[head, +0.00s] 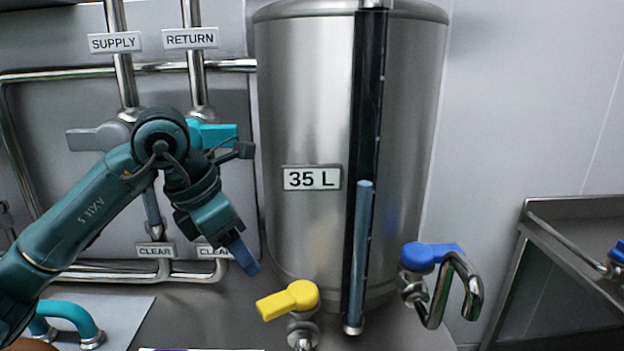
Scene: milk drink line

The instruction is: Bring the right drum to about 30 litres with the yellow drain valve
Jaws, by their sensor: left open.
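The steel drum (300,120) stands at the centre with a "35 L" label (312,178). Its sight tube (366,100) is dark above, with a blue-grey column (361,240) reaching about the label's height. The yellow drain valve (290,300) is at the drum's lower front, its handle pointing left. My left gripper (243,255) is open and empty, above and left of the yellow handle and apart from it. Its blue fingers point down and overlap in this view. My right gripper is not in view.
A blue-handled valve (430,255) with a bent steel spout is right of the sight tube. Supply and return pipes (124,80) with grey and teal handles stand behind my left arm. A steel counter (570,212) is at right.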

